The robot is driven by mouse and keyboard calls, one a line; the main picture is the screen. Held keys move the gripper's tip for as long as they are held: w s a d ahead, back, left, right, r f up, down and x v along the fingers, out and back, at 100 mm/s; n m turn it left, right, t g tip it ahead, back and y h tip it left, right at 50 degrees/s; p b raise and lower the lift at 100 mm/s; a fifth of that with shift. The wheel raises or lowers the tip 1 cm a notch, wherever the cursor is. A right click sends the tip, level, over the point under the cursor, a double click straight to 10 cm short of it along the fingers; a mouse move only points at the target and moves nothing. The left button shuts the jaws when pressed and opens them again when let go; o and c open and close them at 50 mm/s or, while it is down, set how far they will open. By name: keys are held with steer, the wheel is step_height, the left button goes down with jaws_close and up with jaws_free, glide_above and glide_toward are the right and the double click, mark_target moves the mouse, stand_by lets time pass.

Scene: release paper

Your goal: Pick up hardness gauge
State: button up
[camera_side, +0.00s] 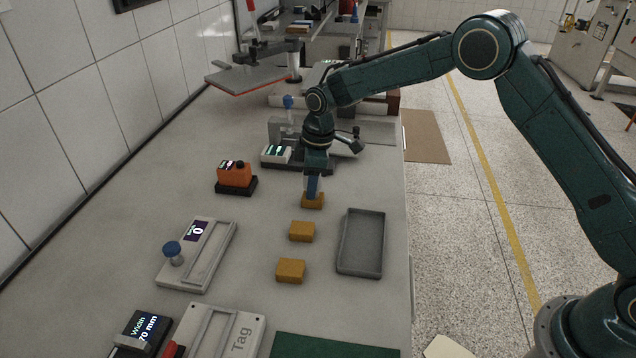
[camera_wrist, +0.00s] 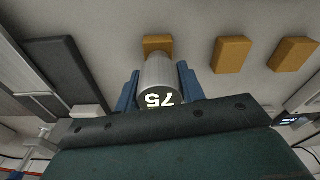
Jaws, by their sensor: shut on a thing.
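The hardness gauge (camera_wrist: 160,73) is a grey metal cylinder with a dark round display reading 75, upside down in the wrist view. My gripper (camera_side: 313,190) is shut on it, with one blue finger on each side in the wrist view. In the side view the fingers mostly hide the gauge. It points down at a mustard-yellow block (camera_side: 313,203), the farthest of three in a row. This block also shows behind the gauge in the wrist view (camera_wrist: 157,43). I cannot tell whether the gauge touches the block.
Two more yellow blocks (camera_side: 302,231) (camera_side: 290,270) lie nearer the camera. A grey tray (camera_side: 347,270) is to their right. An orange device (camera_side: 235,175) and a gauge with a blue knob (camera_side: 205,262) stand left. A dark-based instrument (camera_side: 275,155) is close behind my gripper.

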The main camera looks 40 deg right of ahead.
steer(key=shift+r, duration=0.15)
step_height(320, 180, up, 20)
stand_by(0.7)
stand_by(0.4)
steer(key=o, duration=0.5)
steer(key=shift+c, duration=1.1)
steer(key=s+a+f+n, duration=0.6)
steer(key=s+a+f, duration=0.8)
steer(key=a, duration=0.1)
steer(key=shift+s+f+g, duration=0.15)
steer(key=shift+s+g, duration=0.05)
steer(key=shift+g, duration=0.2)
